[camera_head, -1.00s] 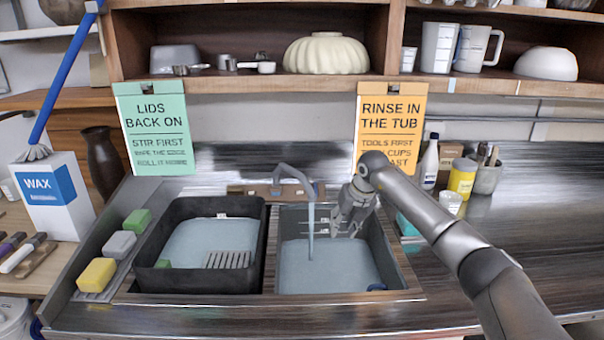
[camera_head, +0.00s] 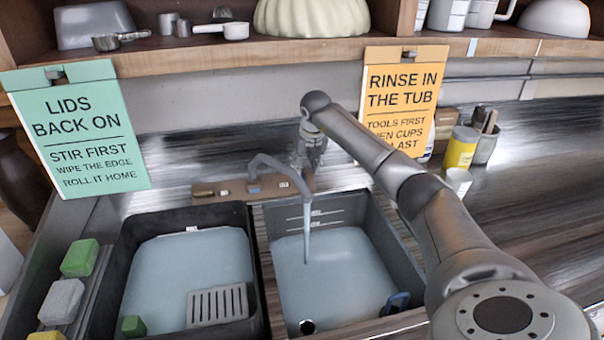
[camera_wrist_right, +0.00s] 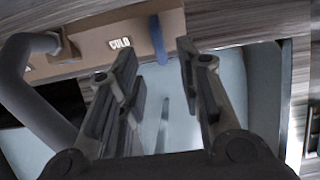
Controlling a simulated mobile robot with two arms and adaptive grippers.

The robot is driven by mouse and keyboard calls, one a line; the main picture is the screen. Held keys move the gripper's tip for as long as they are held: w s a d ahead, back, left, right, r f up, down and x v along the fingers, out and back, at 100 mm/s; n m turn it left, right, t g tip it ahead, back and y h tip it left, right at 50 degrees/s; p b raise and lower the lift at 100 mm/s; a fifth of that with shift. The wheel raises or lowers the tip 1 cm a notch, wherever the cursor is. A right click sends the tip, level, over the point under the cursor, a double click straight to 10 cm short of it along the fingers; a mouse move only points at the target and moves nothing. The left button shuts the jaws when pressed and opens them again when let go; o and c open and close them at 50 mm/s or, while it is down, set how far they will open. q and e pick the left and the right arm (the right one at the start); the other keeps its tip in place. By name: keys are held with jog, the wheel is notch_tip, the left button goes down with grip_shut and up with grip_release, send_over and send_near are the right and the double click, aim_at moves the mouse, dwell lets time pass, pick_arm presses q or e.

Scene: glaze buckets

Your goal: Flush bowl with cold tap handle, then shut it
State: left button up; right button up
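The grey tap (camera_head: 281,167) curves over the right-hand basin (camera_head: 385,235), and a stream of water (camera_head: 307,228) runs from it into the water there. The brown tap block (camera_head: 207,190) lies behind the basins. In the wrist view, its COLD label (camera_wrist_right: 120,43) and the blue cold handle (camera_wrist_right: 156,38) show. My right gripper (camera_head: 309,150) is at the block's right end and hides the handle in the head view. In the wrist view, the right gripper (camera_wrist_right: 158,60) is open, with the handle between its fingertips; contact cannot be told. My left gripper is out of view.
A black tub (camera_head: 130,265) with a grey grate (camera_head: 217,305) stands left of the basin. Sponges (camera_head: 63,300) lie at the far left. A green sign (camera_head: 78,130) and an orange sign (camera_head: 402,90) hang behind. The right counter holds a yellow jar (camera_head: 461,148).

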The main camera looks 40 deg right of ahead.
aim_at(303, 178)
jog(key=p+x, duration=0.1)
jog(key=x, duration=0.6)
jog(key=shift+w, duration=0.1)
grip_shut()
